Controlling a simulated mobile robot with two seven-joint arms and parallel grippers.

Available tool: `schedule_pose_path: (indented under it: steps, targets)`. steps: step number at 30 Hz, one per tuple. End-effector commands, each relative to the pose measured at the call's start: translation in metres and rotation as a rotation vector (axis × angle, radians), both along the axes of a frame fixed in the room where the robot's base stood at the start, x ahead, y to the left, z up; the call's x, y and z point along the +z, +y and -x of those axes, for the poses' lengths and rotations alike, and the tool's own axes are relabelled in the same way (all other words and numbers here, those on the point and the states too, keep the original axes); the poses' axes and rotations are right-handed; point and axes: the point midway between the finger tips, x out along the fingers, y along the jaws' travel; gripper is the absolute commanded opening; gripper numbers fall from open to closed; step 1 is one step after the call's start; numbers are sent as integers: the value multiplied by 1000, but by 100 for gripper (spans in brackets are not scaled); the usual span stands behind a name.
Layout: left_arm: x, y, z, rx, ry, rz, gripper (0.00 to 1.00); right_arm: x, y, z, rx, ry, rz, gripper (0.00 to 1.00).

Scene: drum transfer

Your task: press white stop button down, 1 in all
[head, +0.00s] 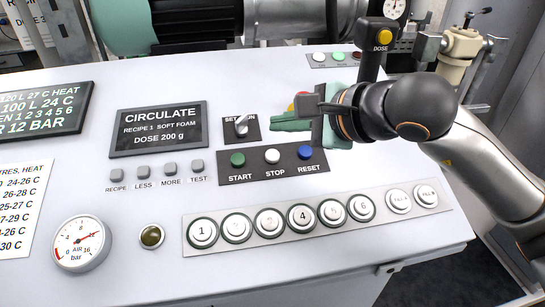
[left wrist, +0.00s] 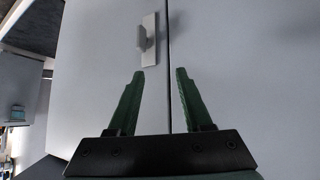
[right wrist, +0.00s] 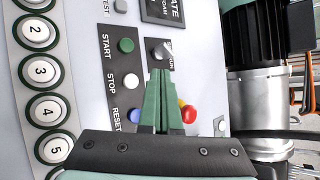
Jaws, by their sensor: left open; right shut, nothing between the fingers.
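The white stop button (head: 272,156) sits between the green start button (head: 238,160) and the blue reset button (head: 305,152) on a black strip of the sloping panel. It also shows in the right wrist view (right wrist: 131,80), left of my fingers. My right gripper (head: 274,124) is shut and empty, held above the panel, just beyond the stop button in the head view. In the right wrist view its closed green fingertips (right wrist: 160,72) are beside the selector switch. My left gripper (left wrist: 160,74) is open and empty, facing a grey cabinet front; it is outside the head view.
A selector switch (head: 241,126) stands beyond the start button. A red knob (right wrist: 189,113) is close to my right fingers. A row of numbered round buttons (head: 301,217) lies nearer the front edge. A cabinet handle (left wrist: 147,39) is ahead of my left gripper.

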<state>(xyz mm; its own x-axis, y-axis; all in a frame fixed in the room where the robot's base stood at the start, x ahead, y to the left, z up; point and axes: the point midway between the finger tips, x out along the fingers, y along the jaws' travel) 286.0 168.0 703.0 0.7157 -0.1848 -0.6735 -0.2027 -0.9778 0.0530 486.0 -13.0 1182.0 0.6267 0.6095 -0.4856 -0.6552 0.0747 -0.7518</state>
Motion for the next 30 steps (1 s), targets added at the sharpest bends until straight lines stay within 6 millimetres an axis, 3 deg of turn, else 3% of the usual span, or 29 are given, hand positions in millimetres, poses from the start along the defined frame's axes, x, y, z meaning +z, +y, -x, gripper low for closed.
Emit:
schedule_pose_path:
  steps: [3, 10, 14, 19, 30]
  targets:
    - [-11, 0, 0, 0, 1, 0, 50, -21, 1, -5, 0, 4, -1, 0]
    - [-37, -2, 3, -5, 15, 2, 50, -51, 3, -15, 0, -1, -1, 0]
    - [-41, -7, 2, -12, 21, 6, 50, -56, 4, -18, -1, 0, -1, 0]
    - [-32, -12, -3, -21, 4, 16, 50, -55, 4, -19, 0, 1, -1, 0]
    - [-31, -11, -5, -19, -1, 13, 50, -55, 4, -18, 0, 1, -1, 0]
